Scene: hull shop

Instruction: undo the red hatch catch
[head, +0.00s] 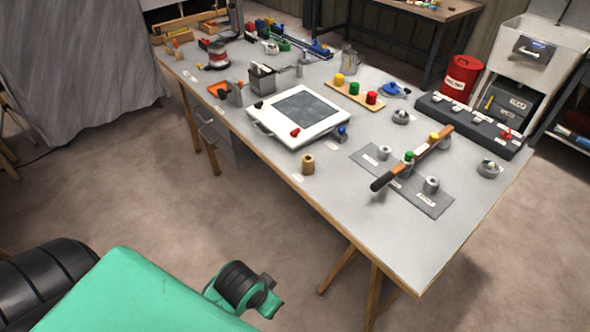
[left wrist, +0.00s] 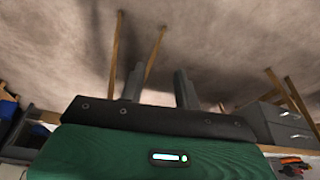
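The hatch (head: 269,118) lies on the workbench in the head view, a white frame around a dark grey panel with a handle on its left side. The red catch (head: 295,132) sits on its near frame edge. A blue catch (head: 341,131) is at its right corner and a black one (head: 258,104) at its left. In the left wrist view my left gripper (left wrist: 160,86) has its two fingers apart with nothing between them, over bare floor and away from the hatch. Its fingers are not clear in the head view. My right gripper is in neither view.
The workbench (head: 440,250) has a clear near-right corner. A grey mat (head: 430,206) bears metal pieces and a long dark-handled bar (head: 412,158). A grey caddy (head: 262,80) stands behind the hatch.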

